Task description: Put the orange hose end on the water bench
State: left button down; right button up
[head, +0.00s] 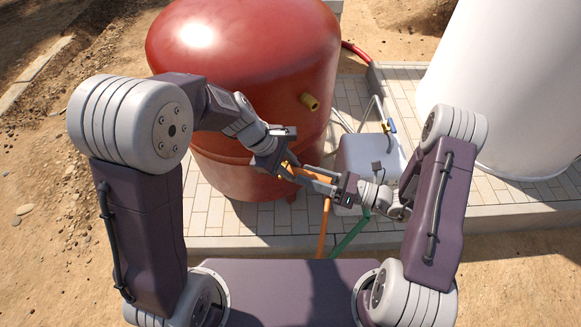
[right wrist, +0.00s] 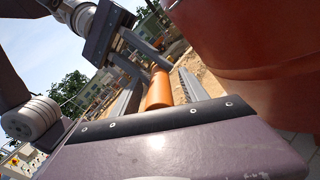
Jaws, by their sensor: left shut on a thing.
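The orange hose (head: 324,228) rises from below to the grippers, just in front of the red tank. My left gripper (head: 287,166) is shut on its upper end. My right gripper (head: 306,176) comes in from the right, close to the left one. In the right wrist view, the orange hose end (right wrist: 158,92) lies between the right gripper's fingers (right wrist: 160,95), with slim gaps at both sides, so these fingers look open around it. The left gripper (right wrist: 112,38) is just beyond. I cannot pick out the water bench with certainty.
A green hose (head: 350,235) hangs nearby. A white tank (head: 500,90) stands far right.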

jog(key=v, duration=1.2)
jog(key=s+d+f+n+g+h, duration=0.3)
jog(key=s+f+n+g+h, duration=0.65)
jog(key=s+n, duration=0.5)
jog(key=w+d+r+n+h, duration=0.2)
jog(key=w+d+n+h, duration=0.3)
jog(key=n, duration=0.3)
jog(key=w+a+r+n+t+h, duration=0.2)
jog(key=w+a+r+n+t, duration=0.2)
jog(key=a+r+n, duration=0.1)
jog(key=shift+w+a+r, duration=0.35)
jog(key=shift+a+r, duration=0.35)
jog(key=shift+r, duration=0.1)
jog(key=shift+n, duration=0.25)
